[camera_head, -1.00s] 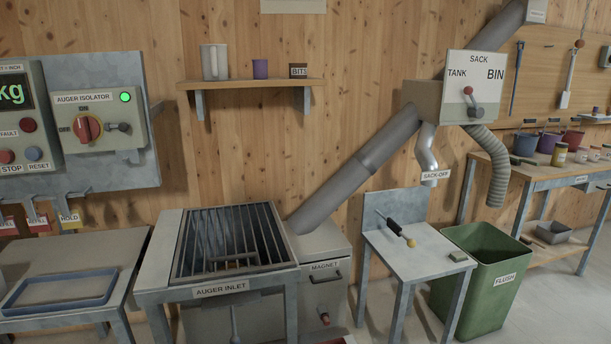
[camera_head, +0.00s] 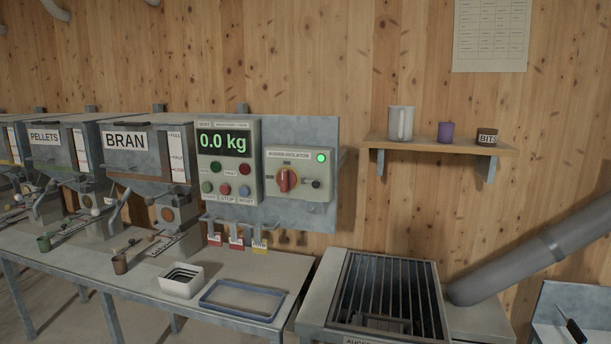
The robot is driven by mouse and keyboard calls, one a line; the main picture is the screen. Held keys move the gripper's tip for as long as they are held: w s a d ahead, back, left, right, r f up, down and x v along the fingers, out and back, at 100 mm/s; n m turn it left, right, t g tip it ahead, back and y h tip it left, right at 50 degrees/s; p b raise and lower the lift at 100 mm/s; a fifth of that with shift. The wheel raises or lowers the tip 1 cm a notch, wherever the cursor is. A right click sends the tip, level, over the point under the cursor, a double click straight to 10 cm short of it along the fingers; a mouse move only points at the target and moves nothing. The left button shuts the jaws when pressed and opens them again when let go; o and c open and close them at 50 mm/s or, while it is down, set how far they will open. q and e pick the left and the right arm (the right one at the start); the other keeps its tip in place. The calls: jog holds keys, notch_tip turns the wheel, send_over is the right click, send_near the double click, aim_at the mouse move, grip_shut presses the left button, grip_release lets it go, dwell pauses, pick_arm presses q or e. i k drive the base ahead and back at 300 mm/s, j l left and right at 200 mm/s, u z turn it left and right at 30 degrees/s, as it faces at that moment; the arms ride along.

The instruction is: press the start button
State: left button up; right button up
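The control box (camera_head: 229,150) is on a grey wall panel left of the picture's middle, with a green display (camera_head: 223,143) reading 0.0 kg. Its lower row has a green button (camera_head: 207,187) at the left, a red stop button (camera_head: 225,189) in the middle and a blue reset button (camera_head: 245,191) at the right. The small label under the green button is hard to read; it looks like START. A green lamp (camera_head: 214,167) and a red fault lamp (camera_head: 244,169) sit above. Neither gripper is in view.
The auger isolator (camera_head: 299,175) beside the box has a red knob and a lit green lamp. Hanging tags, a white tub (camera_head: 181,281) and a blue tray (camera_head: 242,299) are below, on or above the bench. The grated auger inlet (camera_head: 386,292) stands at right, hoppers at left.

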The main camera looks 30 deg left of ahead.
aim_at(207, 186)
jog(key=u, duration=1.35)
